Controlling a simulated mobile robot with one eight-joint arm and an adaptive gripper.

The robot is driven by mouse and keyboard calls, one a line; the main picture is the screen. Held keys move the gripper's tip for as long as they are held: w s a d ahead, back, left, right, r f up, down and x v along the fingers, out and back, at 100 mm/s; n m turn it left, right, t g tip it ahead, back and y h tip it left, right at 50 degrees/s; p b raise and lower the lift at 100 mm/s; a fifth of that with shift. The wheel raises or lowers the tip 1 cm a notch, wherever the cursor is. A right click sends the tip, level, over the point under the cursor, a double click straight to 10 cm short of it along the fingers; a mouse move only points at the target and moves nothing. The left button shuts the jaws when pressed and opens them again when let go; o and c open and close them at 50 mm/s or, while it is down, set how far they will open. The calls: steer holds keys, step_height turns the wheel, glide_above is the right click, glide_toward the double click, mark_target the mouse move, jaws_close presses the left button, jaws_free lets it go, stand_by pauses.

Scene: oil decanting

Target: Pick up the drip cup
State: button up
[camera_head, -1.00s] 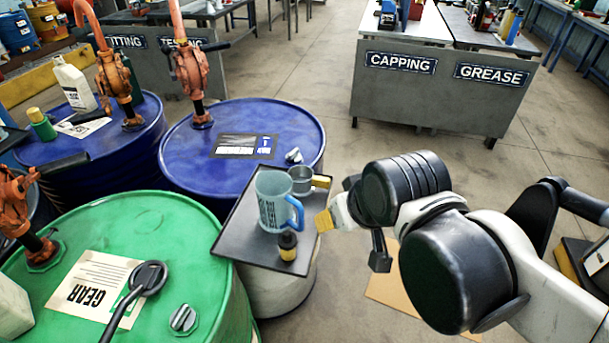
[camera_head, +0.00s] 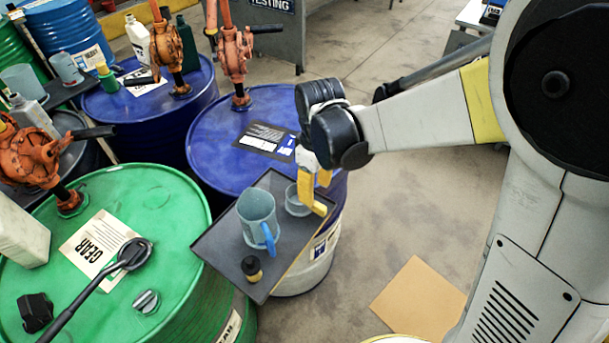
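The drip cup, which I take to be the small grey round cup (camera_head: 294,203), stands on a dark tray (camera_head: 225,245), just behind and to the right of a blue-handled measuring jug (camera_head: 257,215). My gripper (camera_head: 319,194) reaches down at the right side of the cup, with its yellow fingers pointing downward. The fingers look spread apart, with one close to the cup's right rim. The picture does not show clearly whether a finger touches the cup. The cup appears to rest on the tray.
A small black-and-yellow bottle (camera_head: 251,268) stands at the tray's front. The tray lies beside a blue drum (camera_head: 215,130) and a green drum (camera_head: 180,215). Orange pumps (camera_head: 235,55) rise from the drums. A cardboard sheet (camera_head: 418,290) lies on open floor to the right.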

mark_target(315, 203)
step_height(315, 203, down, 8)
steer(key=b, duration=0.3)
jaws_close()
